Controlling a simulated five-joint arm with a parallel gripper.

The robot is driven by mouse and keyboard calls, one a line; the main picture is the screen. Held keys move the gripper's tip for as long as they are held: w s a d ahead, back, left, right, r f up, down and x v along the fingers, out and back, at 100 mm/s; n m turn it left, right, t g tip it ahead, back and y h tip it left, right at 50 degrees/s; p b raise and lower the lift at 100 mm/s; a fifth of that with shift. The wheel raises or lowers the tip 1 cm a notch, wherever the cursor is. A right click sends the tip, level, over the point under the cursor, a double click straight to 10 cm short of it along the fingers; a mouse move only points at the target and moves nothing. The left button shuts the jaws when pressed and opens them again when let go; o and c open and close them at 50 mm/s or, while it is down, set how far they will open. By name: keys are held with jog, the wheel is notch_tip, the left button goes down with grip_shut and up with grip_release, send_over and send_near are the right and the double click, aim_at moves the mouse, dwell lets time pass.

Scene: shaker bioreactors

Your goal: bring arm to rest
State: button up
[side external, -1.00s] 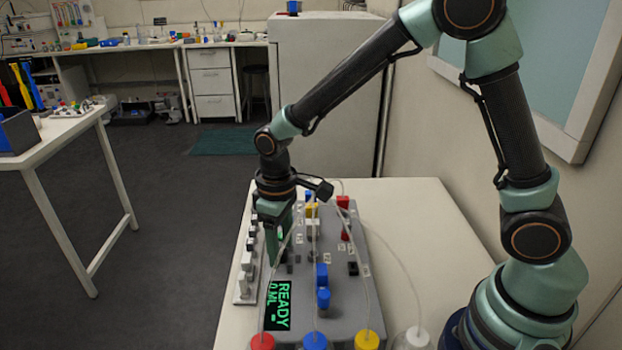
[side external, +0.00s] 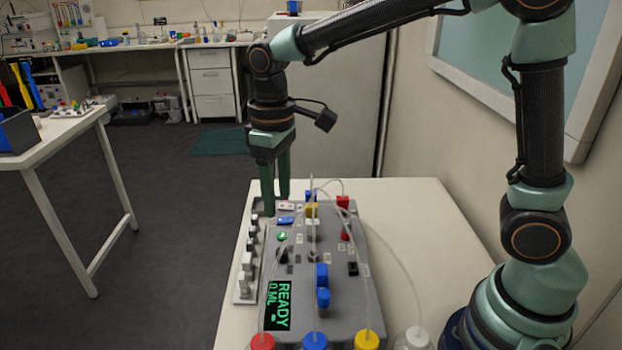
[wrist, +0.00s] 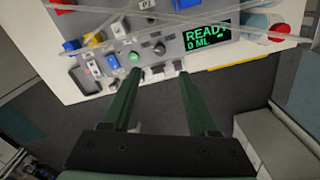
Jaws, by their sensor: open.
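My gripper (side external: 275,205) points down above the far left part of the grey bioreactor panel (side external: 345,290) in the side view. Its two green fingers are apart with nothing between them. In the wrist view my gripper (wrist: 152,82) is also open and empty, with the panel beyond the fingertips. The panel's screen (side external: 278,305) reads READY and 0 ML. A green button (side external: 282,237) and a blue switch (side external: 286,220) lie near and below the fingers. The fingers look clear of the panel.
Bottles with red (side external: 262,342), blue (side external: 315,341) and yellow (side external: 367,340) caps stand at the panel's near edge. Thin clear tubes arch over the panel. A row of white-topped parts (side external: 246,262) lines its left side. The white table (side external: 420,220) is bare to the right.

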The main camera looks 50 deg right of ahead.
jog(key=shift+r, duration=0.15)
jog(key=s+d+r+m+t, duration=0.4)
jog(key=s+d+t, duration=0.1)
jog(key=s+d, duration=0.4)
jog(key=d, duration=0.2)
jog(key=shift+s+d+r+m+t, duration=0.2)
jog(key=shift+s+d+m+t, duration=0.1)
jog(key=shift+s, duration=0.05)
